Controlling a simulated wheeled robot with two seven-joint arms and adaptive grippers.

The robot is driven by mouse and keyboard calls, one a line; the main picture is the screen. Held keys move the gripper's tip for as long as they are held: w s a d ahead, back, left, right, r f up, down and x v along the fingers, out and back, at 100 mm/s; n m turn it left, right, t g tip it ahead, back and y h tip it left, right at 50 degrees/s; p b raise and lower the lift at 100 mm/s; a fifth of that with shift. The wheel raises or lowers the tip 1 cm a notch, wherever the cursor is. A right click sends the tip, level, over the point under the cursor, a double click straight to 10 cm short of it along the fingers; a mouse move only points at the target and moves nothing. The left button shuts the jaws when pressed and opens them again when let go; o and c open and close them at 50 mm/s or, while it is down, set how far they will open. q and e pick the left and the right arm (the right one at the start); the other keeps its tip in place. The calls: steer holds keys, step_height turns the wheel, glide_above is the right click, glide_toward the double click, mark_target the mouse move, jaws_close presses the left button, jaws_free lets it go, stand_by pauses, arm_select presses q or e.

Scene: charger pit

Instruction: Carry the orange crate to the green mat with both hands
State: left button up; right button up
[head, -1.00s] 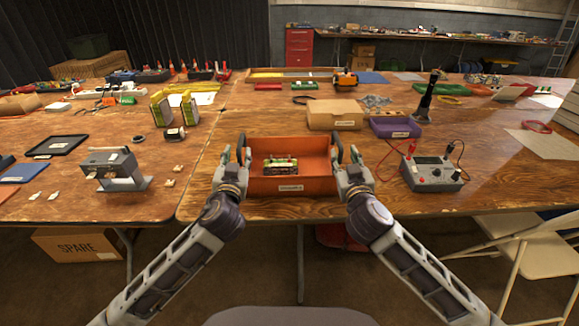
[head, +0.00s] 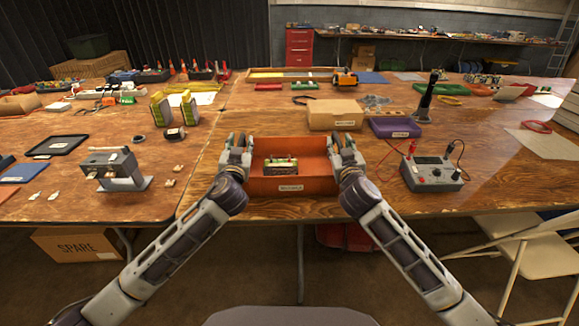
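The orange crate (head: 318,185) stands upright near the front edge of the wooden table, with a white label on its front. A small dark and pale green item (head: 281,164) lies in it. My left gripper (head: 237,143) is at the crate's left side wall and my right gripper (head: 348,143) at its right side wall. Both have fingers pointing away from me at rim height. Whether the fingers are closed on the walls is hard to see. A flat green patch (head: 455,89) at the back right may be the green mat; it is too small to be sure.
A cardboard box (head: 334,114) and a purple bin (head: 395,127) stand behind the crate. A grey meter box (head: 433,175) with red and black leads is to the right. A dark upright tool (head: 425,100) stands further back. Bare tabletop lies beside the crate.

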arm_select(q)
jaws_close()
arm_select(e)
jaws_close()
arm_select(q)
steer(key=shift+a+r, duration=0.1)
arm_select(e)
steer(key=shift+r, duration=0.1)
